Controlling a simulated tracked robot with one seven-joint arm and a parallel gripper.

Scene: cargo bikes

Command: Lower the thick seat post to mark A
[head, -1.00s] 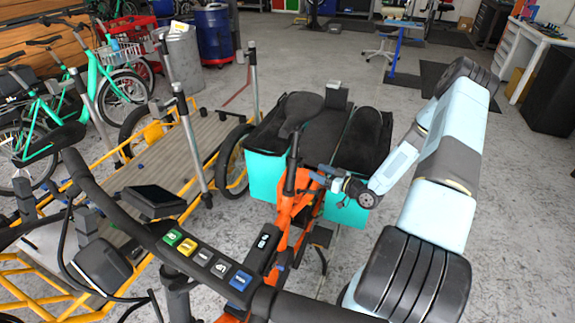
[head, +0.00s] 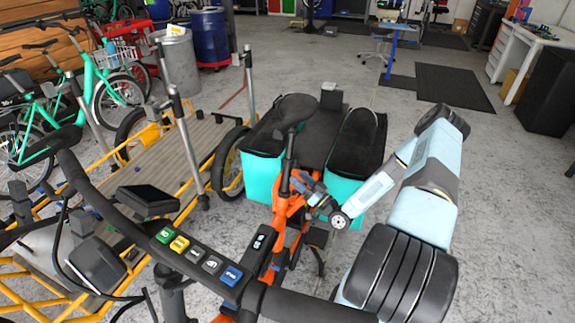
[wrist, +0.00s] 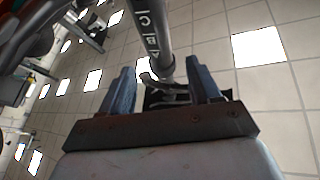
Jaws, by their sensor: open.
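The orange cargo bike (head: 283,212) stands in front of me with its black saddle (head: 296,107) on a dark seat post (head: 288,160). My gripper (head: 305,186) is at the right side of the post, low near the orange frame. In the wrist view, my gripper (wrist: 163,88) is open, with two blue-grey fingers apart. A grey post (wrist: 151,35) with white letters runs down to the gap between them. Dark bent parts, perhaps a clamp or lever (wrist: 165,92), show there. I cannot tell which letter meets the collar.
Teal bags (head: 262,178) with black tops flank the bike's rear. The handlebar (head: 110,205) with several coloured buttons crosses close in front. A yellow cargo bike with a wooden deck (head: 170,165) stands left. Open floor (head: 500,200) lies to the right.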

